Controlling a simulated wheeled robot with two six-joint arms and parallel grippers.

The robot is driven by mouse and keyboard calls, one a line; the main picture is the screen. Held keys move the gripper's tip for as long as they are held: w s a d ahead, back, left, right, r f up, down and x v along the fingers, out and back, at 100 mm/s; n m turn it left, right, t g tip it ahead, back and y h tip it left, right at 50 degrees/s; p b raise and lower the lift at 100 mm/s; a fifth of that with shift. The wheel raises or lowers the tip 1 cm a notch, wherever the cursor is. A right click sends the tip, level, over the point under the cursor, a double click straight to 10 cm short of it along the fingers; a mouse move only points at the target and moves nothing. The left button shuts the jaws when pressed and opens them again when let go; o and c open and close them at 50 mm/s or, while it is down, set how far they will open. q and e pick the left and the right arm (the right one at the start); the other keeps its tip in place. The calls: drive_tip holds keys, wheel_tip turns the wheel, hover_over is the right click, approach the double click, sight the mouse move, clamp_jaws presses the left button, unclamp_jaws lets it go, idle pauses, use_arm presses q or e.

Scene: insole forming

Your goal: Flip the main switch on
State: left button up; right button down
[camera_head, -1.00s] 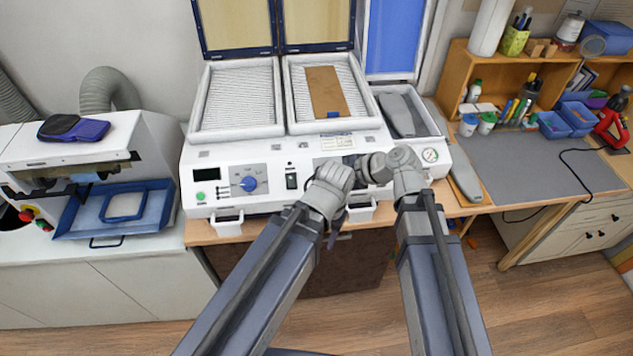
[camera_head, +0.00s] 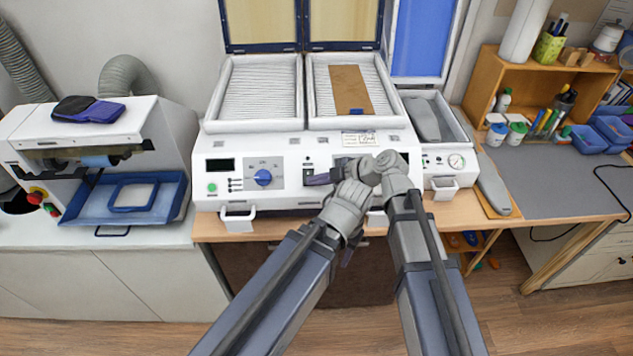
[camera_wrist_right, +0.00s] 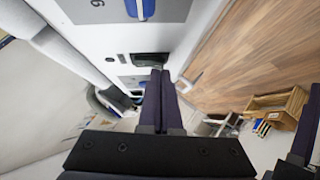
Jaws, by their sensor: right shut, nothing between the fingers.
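The main switch (camera_head: 308,174) is a black rocker on the white front panel of the forming machine (camera_head: 225,142), just right of the blue knob (camera_head: 263,177). In the right wrist view the switch (camera_wrist_right: 150,59) lies right at the fingertips. My right gripper (camera_head: 309,180) is shut and empty, its dark fingers pointing left at the lower part of the switch. The closed fingers also show in the wrist view (camera_wrist_right: 161,72). I cannot tell whether they touch it, or which way the rocker is set. My left gripper (camera_head: 349,255) is a dark sliver, mostly hidden behind its wrist.
A green button (camera_head: 212,188) and a small display sit left of the knob. White handles (camera_head: 238,217) stick out below the panel. A pressure gauge (camera_head: 456,162) is at the right. My left wrist is close below the right one, with little room between.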

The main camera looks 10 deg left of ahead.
drive_tip(key=shift+w+f+b, duration=0.15)
drive_tip(key=shift+f+b, duration=0.3)
drive_tip(key=shift+r, duration=0.2)
drive_tip(key=shift+r+p, duration=0.8)
drive_tip(key=shift+p, duration=0.2)
